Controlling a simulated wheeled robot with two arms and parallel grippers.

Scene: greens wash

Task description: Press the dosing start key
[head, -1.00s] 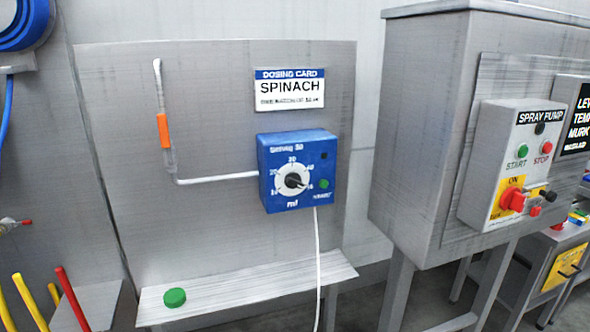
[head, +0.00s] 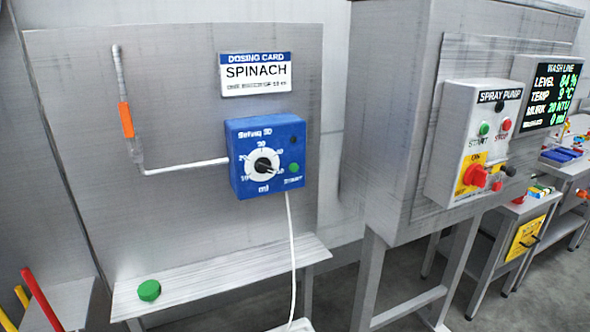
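The blue dosing unit (head: 243,181) hangs on a grey metal panel in the middle of the head view. Its round dial (head: 263,166) has a dark knob and a scale marked in ml. The green start key (head: 294,168) sits at the lower right of the unit's face, with START printed below it.
A dosing card reading SPINACH (head: 255,75) is above the unit. A green cap (head: 149,290) lies on the shelf (head: 220,270) below. The spray pump box (head: 485,140) has its own green start button, on a cabinet (head: 385,130) to the right.

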